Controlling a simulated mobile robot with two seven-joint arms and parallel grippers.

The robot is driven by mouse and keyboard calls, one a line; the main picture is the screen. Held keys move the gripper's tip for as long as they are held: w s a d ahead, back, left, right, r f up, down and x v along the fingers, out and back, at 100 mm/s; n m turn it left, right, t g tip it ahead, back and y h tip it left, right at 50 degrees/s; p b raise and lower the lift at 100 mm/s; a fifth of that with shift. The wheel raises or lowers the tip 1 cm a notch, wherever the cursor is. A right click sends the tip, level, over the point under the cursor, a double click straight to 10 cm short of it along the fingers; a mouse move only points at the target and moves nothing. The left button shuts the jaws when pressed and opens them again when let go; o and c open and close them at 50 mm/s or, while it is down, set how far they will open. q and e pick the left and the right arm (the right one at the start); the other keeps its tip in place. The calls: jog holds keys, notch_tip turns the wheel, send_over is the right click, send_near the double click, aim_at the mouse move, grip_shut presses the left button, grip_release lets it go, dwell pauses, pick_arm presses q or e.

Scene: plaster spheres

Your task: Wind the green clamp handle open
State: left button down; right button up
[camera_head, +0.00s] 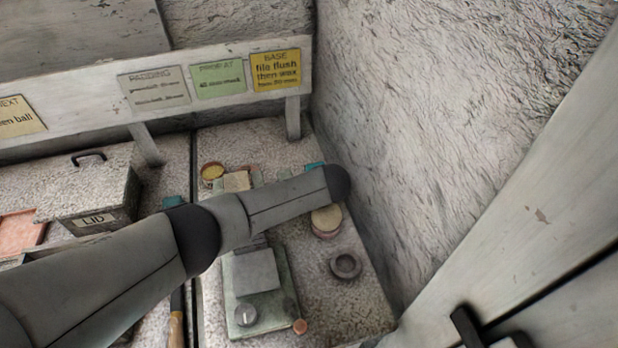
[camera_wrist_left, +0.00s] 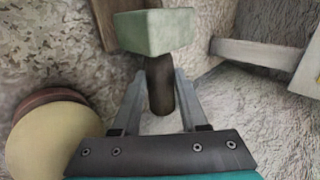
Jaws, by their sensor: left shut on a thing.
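In the left wrist view, a dark brown handle peg (camera_wrist_left: 161,92) hangs below a pale green block (camera_wrist_left: 155,31), which looks like part of the clamp. My left gripper (camera_wrist_left: 160,78) is shut on this peg, with one finger on each side of it. In the head view, my left arm reaches across the bench from the lower left and hides the gripper and the handle. A pale green base (camera_head: 284,292) with a grey block (camera_head: 256,273) and a round knob (camera_head: 245,315) shows below the arm.
A round pale-topped tin (camera_head: 326,220) and a dark ring (camera_head: 345,265) stand right of the arm, near the rough wall (camera_head: 440,110). A yellow round dish (camera_head: 212,171) is behind the arm. A box marked LID (camera_head: 95,218) stands at left. A sign rail (camera_head: 100,105) crosses the back.

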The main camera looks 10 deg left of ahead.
dwell(0.4)
pick_arm(q)
jog(key=shift+c, duration=2.2)
grip_release()
jog(key=shift+s, duration=0.1)
jog(key=p+v, duration=0.4)
jog(key=v, duration=0.9)
jog(key=shift+s+r+p, duration=0.15)
jog(key=shift+r+p, duration=0.05)
jog(key=shift+p, duration=0.15)
jog(key=shift+v, duration=0.85)
